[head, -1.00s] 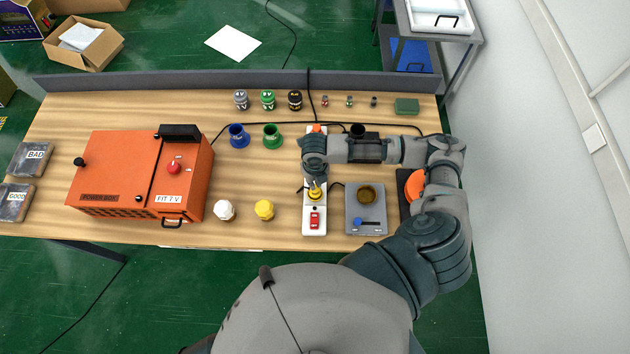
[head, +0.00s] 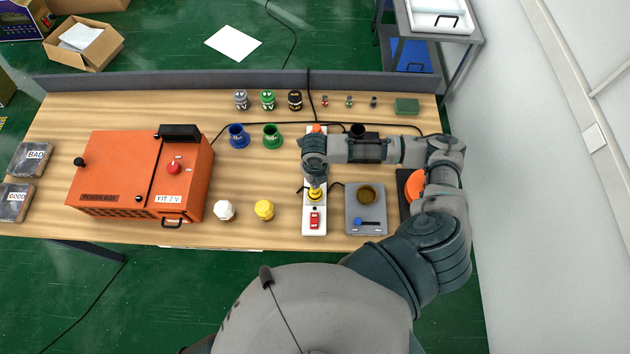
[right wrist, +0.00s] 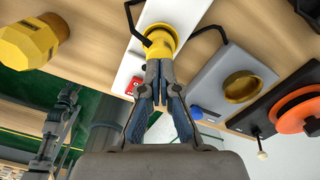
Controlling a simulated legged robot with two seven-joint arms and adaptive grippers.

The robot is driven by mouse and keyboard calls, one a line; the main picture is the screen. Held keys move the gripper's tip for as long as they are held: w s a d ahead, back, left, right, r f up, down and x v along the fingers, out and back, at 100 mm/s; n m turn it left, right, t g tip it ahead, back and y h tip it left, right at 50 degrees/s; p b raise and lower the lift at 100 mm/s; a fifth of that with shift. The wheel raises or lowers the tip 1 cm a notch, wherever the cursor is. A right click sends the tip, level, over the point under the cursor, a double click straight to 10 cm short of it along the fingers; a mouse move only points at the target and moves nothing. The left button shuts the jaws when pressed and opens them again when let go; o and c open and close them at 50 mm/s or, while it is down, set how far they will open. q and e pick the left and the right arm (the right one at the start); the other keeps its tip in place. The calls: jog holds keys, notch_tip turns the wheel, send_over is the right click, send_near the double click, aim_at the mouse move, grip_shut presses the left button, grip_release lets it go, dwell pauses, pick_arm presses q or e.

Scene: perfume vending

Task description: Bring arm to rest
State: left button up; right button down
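In the head view my right gripper (head: 316,185) points down over the white power strip (head: 314,226). It is just above a yellow piece (head: 315,195) on the strip. I see nothing between the fingers. My left gripper does not show in the head view. A grey jointed part (right wrist: 55,125), seemingly of my left arm, shows at the left of the right wrist view, too small to judge its fingers.
Right of the strip are a grey device (head: 353,218) with a brass dish and an orange disc (head: 414,188) on a black base. A yellow piece (head: 264,210), a white piece (head: 224,210) and an orange power box (head: 120,175) are left. A wall is at right.

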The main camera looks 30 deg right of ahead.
jog(key=shift+f, duration=0.3)
jog(key=shift+f+b, duration=0.4)
jog(key=shift+f, duration=0.1)
jog(key=shift+r, duration=0.1)
dwell(0.4)
jog(key=shift+r+p, duration=0.4)
jog(key=shift+r, duration=3.05)
jog(key=shift+f, duration=0.1)
jog(key=shift+f+b, duration=1.55)
jog(key=shift+f, duration=1.85)
